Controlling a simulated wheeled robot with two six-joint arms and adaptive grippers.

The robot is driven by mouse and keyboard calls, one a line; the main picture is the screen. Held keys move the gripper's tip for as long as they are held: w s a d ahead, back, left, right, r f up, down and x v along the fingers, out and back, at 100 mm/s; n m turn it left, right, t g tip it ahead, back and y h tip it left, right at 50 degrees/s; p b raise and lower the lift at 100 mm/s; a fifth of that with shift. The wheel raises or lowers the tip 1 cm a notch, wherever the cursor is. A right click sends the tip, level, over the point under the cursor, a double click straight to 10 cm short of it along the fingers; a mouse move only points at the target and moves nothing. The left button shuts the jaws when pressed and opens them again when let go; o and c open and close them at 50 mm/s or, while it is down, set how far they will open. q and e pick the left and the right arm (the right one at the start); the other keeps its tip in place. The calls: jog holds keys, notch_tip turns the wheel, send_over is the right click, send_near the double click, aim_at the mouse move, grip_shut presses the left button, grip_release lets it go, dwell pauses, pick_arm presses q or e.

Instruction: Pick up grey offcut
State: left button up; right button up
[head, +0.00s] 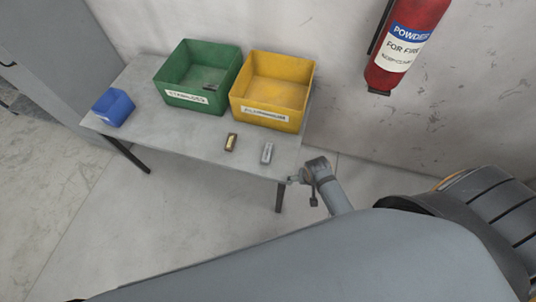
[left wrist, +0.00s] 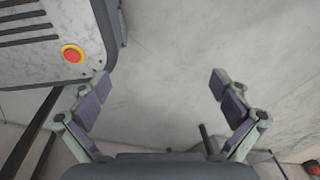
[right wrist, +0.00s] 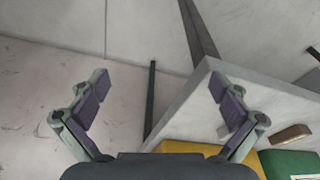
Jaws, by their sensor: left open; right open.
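The grey offcut (head: 267,153) is a small silvery block on the table near its front right corner, seen in the head view. It stands just right of a brown block. In the right wrist view a pale bit beside the right finger may be the offcut, mostly hidden. My right gripper (right wrist: 160,84) is open and empty; in the head view it is beside the table's front right corner, apart from the offcut. My left gripper (left wrist: 160,82) is open and empty over bare floor, away from the table, and is not visible in the head view.
The grey table (head: 190,132) carries a blue bin (head: 113,108), a green bin (head: 197,77) holding a dark piece, a yellow bin (head: 272,90) and the brown block (head: 231,142). A fire extinguisher (head: 408,45) hangs on the wall. The table's front middle is clear.

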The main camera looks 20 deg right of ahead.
jog(key=w+a+r+m, duration=0.1)
jog(key=w+m, duration=0.2)
jog(key=w+a+r+m, duration=0.2)
jog(key=w+m, duration=0.1)
jog(key=m, duration=0.1)
jog(key=w+a+r+m+b, duration=0.1)
jog(key=w+m, duration=0.2)
jog(key=shift+w+a+r+g, duration=0.15)
jog(key=shift+a+r+g, duration=0.2)
jog(key=shift+r+g, duration=0.05)
jog(key=w+a+r+m+g, duration=0.1)
jog(key=w+a+r+m, duration=0.5)
jog(key=m, duration=0.4)
jog(key=b, duration=0.1)
send_over(267, 152)
jog(key=shift+y, duration=0.4)
notch_tip(267, 152, down, 5)
jog(key=shift+s+d+r, duration=0.1)
jog(key=shift+s+d, duration=0.05)
jog(key=f, duration=0.4)
jog(key=shift+w+f, duration=0.2)
jog(key=shift+f, duration=0.1)
pick_arm(q)
jog(key=f, duration=0.2)
jog(key=shift+s+d+f, duration=0.1)
jog(key=shift+d+f, duration=0.3)
pick_arm(e)
jog(key=c, duration=1.1)
